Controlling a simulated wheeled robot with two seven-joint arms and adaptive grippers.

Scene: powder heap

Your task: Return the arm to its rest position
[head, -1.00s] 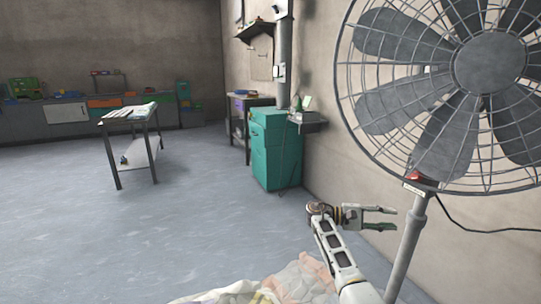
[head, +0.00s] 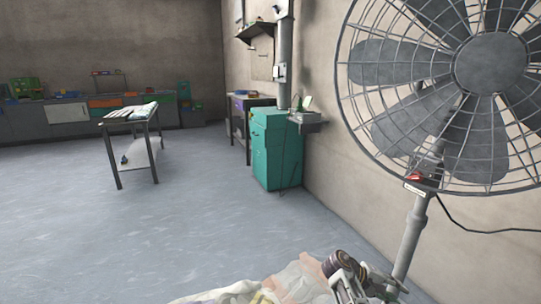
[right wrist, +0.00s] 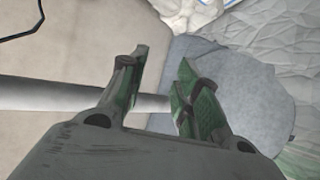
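My right arm is folded low at the bottom of the head view, with its gripper (head: 392,288) beside the lower part of the fan's pole. In the right wrist view the two green-padded fingers (right wrist: 163,58) stand apart with nothing held between them. The pole (right wrist: 50,95) passes behind the fingers to a round grey base (right wrist: 245,90); whether the gripper touches it, I cannot tell. The big caged fan (head: 490,65) stands at the right, with a red switch (head: 414,178) on its pole. My left gripper is not in view.
Crumpled pale sheets (head: 300,280) lie at the bottom near my arm. A teal cabinet (head: 275,150) stands by the wall and a work table (head: 132,118) farther left. The floor between is clear. A black cable (head: 480,230) runs from the fan.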

